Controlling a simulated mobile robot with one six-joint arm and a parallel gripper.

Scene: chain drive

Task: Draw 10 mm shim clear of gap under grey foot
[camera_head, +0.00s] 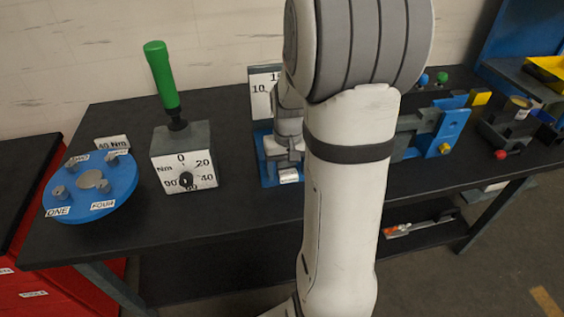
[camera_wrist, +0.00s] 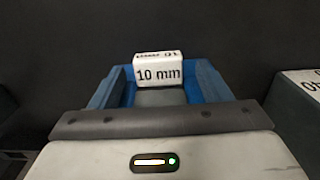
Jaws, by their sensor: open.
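A white block marked "10 mm" (camera_wrist: 159,72) shows in the wrist view at the far end of a blue holder (camera_wrist: 212,82). A grey surface (camera_wrist: 160,97) lies between the holder's blue walls, just in front of the block. In the head view the blue holder (camera_head: 268,173) stands on the bench, with a small white label (camera_head: 288,176) at its near edge. My gripper (camera_head: 288,150) is open above the holder, partly behind my own arm. Its fingertips and any contact are not clear. I cannot pick out the grey foot or its gap with certainty.
A torque gauge block (camera_head: 184,172) with a green handle (camera_head: 162,75) stands left of the holder. A blue disc (camera_head: 113,196) with several studs is further left. A blue and yellow fixture (camera_head: 450,130) stands to the right. Bare bench (camera_head: 235,205) lies in front.

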